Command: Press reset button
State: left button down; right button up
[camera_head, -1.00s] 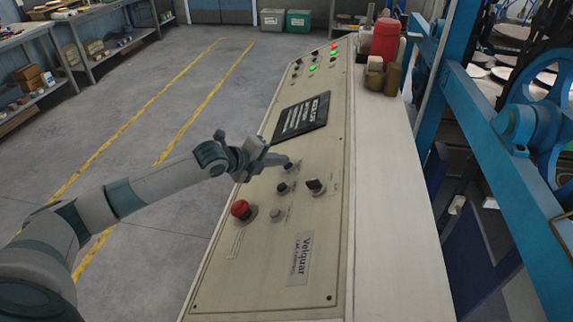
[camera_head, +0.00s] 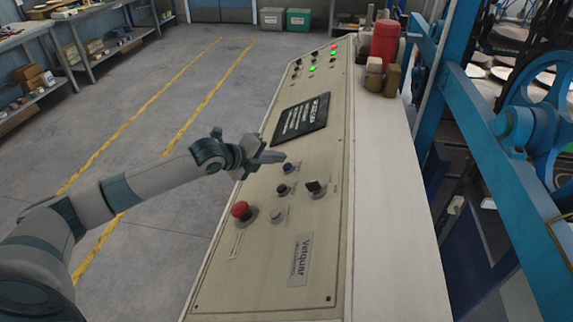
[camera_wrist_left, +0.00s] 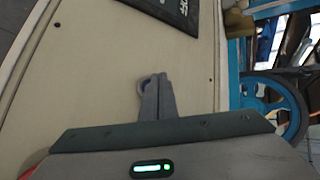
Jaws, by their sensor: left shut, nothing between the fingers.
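The control panel (camera_head: 265,240) slopes across the middle of the head view. On it are a blue button (camera_head: 288,168), a dark button (camera_head: 283,189), a grey button (camera_head: 277,215), a black selector switch (camera_head: 315,188) and a red mushroom button (camera_head: 241,210). Their labels are too small to read, so I cannot tell which is the reset button. My left gripper (camera_head: 277,157) is shut and empty, its tip just beyond the blue button and apart from it. In the left wrist view, the shut fingers (camera_wrist_left: 154,98) show over bare panel; no button is visible there. My right gripper is not in view.
A dark display plate (camera_head: 301,118) lies farther up the panel, with green and red lamps beyond. A red cylinder (camera_head: 385,41) stands on the panel's right ledge. Blue machinery (camera_head: 480,130) rises at the right. Open floor lies to the left.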

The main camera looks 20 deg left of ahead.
pick_arm(q)
jog(key=shift+s+a+r+p, duration=0.1)
jog(key=shift+a+r+p, duration=0.3)
jog(key=shift+r+p, duration=0.25)
jog(key=shift+s+a+r+p, duration=0.15)
jog(key=shift+a+r+p, duration=0.25)
jog(key=shift+r, duration=0.4)
jog(key=shift+s+a+r+p, duration=0.1)
jog(key=shift+a+r+p, duration=0.3)
jog(key=shift+r+p, duration=0.25)
